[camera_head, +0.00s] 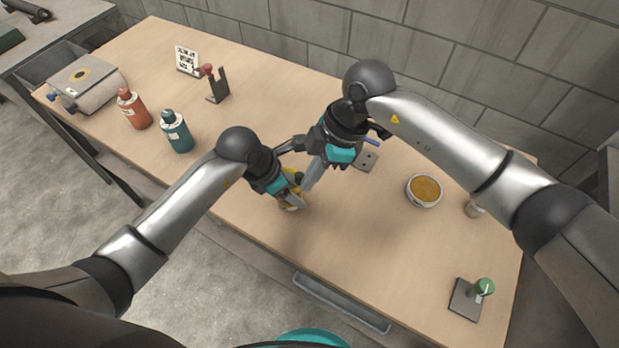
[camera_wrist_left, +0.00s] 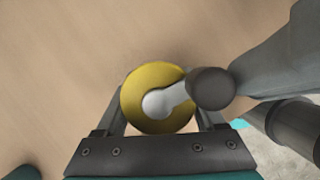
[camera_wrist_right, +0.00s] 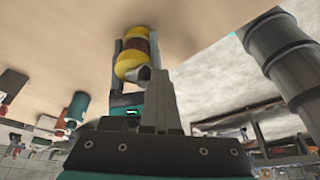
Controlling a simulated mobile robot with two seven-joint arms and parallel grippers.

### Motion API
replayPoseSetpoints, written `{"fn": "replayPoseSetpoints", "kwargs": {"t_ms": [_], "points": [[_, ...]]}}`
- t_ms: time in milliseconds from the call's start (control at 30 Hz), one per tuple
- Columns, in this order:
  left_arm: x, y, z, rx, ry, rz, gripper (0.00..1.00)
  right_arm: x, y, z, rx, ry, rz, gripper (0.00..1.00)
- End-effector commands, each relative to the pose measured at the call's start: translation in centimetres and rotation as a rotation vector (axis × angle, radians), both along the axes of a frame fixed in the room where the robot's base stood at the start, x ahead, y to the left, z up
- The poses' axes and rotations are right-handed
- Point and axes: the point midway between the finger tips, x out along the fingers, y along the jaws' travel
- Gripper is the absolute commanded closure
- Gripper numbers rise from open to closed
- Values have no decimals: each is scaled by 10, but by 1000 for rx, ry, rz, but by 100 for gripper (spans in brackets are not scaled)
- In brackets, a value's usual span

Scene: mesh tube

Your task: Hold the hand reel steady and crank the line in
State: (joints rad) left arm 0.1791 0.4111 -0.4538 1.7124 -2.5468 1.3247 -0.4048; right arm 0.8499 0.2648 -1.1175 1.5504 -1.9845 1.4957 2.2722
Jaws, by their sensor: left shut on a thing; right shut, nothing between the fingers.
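The hand reel (camera_head: 291,203) is yellow and sits low over the front middle of the table. My left gripper (camera_head: 287,190) is shut on it; in the left wrist view the yellow flange (camera_wrist_left: 146,82) lies between the two fingers. A pale crank arm runs from the hub (camera_wrist_left: 158,103) to a dark knob (camera_wrist_left: 212,88) on the right. In the right wrist view the reel (camera_wrist_right: 137,47) shows a brown wound middle between yellow ends. My right gripper (camera_wrist_right: 158,75) is shut and empty, its fingertips close beside the knob. I cannot tell whether they touch it.
A red bottle (camera_head: 134,109) and a teal bottle (camera_head: 177,132) stand at the left. A dark stand with a red top (camera_head: 215,85) is behind them. A white bowl (camera_head: 424,191) and a plate with a green knob (camera_head: 466,300) are at the right.

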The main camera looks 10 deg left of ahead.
Motion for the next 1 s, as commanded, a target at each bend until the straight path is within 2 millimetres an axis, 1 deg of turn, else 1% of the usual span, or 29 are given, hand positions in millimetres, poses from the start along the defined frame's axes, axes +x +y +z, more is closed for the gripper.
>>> {"fn": "replayPoseSetpoints", "kwargs": {"t_ms": [33, 167, 267, 367, 500, 533, 600, 800, 900, 1000], "points": [[-2, -5, 0, -9, 3, -10, 93, 5, 3, 2, 9, -9, -4, 100], [-3, -7, 0, -12, 4, -13, 93, 9, 5, 2, 12, -10, -3, 100], [-4, -8, 0, -14, 4, -15, 93, 11, 2, 2, 12, -10, -3, 100], [-4, -9, 0, -16, 5, -17, 93, 17, -7, 2, 11, -9, -5, 100], [-3, -8, 0, -14, 4, -14, 93, 34, -31, 1, -1, -6, -8, 100], [-3, -7, 0, -12, 4, -13, 93, 37, -33, 7, 1, -8, -6, 100], [-3, -7, 0, -11, 3, -11, 93, 40, -37, 25, 2, -11, -2, 100], [-2, -5, 0, -8, 3, -8, 93, 50, -50, 64, -2, -7, -4, 100], [-2, -4, 0, -7, 2, -8, 93, 53, -55, 78, -3, -4, -3, 100], [-2, -4, 0, -7, 2, -8, 93, 55, -58, 87, -4, -4, -3, 99]]}}
